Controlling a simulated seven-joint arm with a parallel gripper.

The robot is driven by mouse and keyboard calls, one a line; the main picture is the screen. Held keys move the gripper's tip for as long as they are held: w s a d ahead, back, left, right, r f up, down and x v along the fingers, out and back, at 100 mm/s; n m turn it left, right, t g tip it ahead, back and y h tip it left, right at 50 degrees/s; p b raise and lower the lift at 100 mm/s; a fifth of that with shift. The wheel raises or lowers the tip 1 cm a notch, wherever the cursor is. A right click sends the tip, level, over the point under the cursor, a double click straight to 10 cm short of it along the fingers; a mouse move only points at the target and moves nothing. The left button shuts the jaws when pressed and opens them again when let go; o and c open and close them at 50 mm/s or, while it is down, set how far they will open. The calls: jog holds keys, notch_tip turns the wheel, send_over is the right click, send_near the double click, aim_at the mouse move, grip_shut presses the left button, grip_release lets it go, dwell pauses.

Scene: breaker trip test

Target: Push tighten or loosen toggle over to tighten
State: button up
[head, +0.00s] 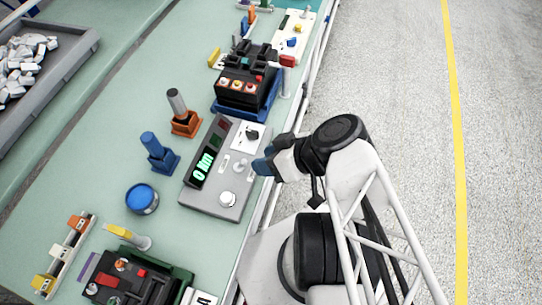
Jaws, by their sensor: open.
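A grey control box (207,199) sits near the bench's right edge, with a black display (205,160) showing green characters. On its top are a black rotary knob (252,134) on a white plate, a small pale toggle (240,165) and a round whitish button (228,198). The toggle is small, and I cannot tell which way it leans or read its labels. My gripper (262,163), with blue fingertips, is open just right of the toggle at the box's right edge. I cannot tell if it touches the toggle.
A black breaker unit (244,92) in a blue tray stands behind the box. An orange holder (186,124), a blue holder (164,161) and a blue round tin (141,198) stand to the left. A green-and-black unit (135,279) is in front. A grey bin (70,75) is far left.

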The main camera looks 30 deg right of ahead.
jog(key=shift+s+d+r, duration=0.25)
jog(key=shift+r, duration=0.1)
dwell(1.1)
jog(key=w+d+r+m+g+h, duration=0.1)
jog(key=w+r+m+g+h, duration=0.1)
jog(key=r, duration=0.6)
jog(key=w+d+r+m+g+h, duration=0.2)
jog(key=w+r+h, duration=0.3)
jog(key=w+r, duration=0.1)
jog(key=shift+w+d+r+m+g, duration=0.15)
jog(key=shift+w+r+m+g, duration=0.2)
jog(key=shift+r, duration=0.5)
jog(key=shift+s, duration=0.1)
dwell(1.1)
